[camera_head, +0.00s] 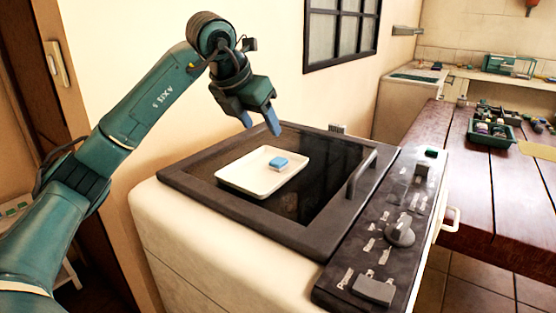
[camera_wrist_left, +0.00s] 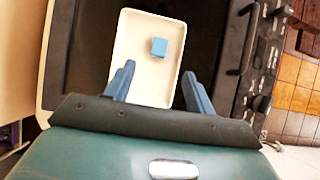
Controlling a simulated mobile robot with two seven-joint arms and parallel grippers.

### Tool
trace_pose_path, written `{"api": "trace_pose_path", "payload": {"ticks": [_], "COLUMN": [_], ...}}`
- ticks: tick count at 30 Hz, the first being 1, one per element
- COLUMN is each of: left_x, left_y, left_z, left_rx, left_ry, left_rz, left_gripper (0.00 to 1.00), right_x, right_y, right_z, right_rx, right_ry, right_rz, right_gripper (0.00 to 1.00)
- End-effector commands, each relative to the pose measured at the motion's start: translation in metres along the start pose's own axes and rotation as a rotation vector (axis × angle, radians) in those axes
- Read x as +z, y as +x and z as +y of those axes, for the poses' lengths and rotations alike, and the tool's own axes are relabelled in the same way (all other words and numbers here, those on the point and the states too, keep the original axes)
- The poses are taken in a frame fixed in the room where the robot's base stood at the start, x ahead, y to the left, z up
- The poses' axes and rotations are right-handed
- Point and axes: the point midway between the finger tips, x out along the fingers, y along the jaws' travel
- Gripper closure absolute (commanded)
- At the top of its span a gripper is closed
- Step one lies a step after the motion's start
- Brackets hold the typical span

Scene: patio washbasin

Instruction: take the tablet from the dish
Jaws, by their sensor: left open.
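The tablet is a small blue block (camera_head: 278,163) lying in a white rectangular dish (camera_head: 243,182), right of the dish's middle in the head view. The dish stands on the dark top of a white appliance. In the left wrist view the tablet (camera_wrist_left: 159,47) lies near the far end of the dish (camera_wrist_left: 143,88). My left gripper (camera_head: 260,126) is open and empty, above and behind the dish, its blue fingers pointing down. In the left wrist view its fingertips (camera_wrist_left: 158,68) are apart, with the tablet beyond them. My right gripper is not in view.
The appliance has a dark raised frame (camera_head: 200,193), a handle (camera_head: 361,173) and a control panel with a knob (camera_head: 400,233) on the right. A wooden table (camera_head: 460,165) holds a green tray (camera_head: 491,130) with small items. A wall with a window (camera_head: 340,35) stands behind.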

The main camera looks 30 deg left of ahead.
Motion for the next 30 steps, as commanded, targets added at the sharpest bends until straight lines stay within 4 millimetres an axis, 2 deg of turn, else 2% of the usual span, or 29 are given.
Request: {"api": "trace_pose_path", "payload": {"ticks": [3, 9, 17, 24, 30], "left_x": [-0.001, -0.001, -0.002, -0.005, -0.005], "left_y": [0.025, 0.058, 0.078, 0.113, 0.122], "left_z": [0.0, -0.001, 0.0, -0.001, 0.0], "left_rx": [-0.001, -0.001, 0.0, -0.002, 0.0], "left_ry": [0.0, 0.0, 0.0, -0.001, 0.001], "left_rz": [0.006, 0.003, 0.004, 0.003, 0.001], "left_gripper": [0.45, 0.45, 0.45, 0.45, 0.45], "right_x": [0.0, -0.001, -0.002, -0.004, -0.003], "right_y": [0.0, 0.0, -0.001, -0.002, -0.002], "right_z": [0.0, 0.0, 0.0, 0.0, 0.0], "right_rx": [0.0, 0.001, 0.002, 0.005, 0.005], "right_ry": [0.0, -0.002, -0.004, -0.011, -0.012], "right_rz": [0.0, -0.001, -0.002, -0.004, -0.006], "right_gripper": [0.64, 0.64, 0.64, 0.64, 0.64]}}
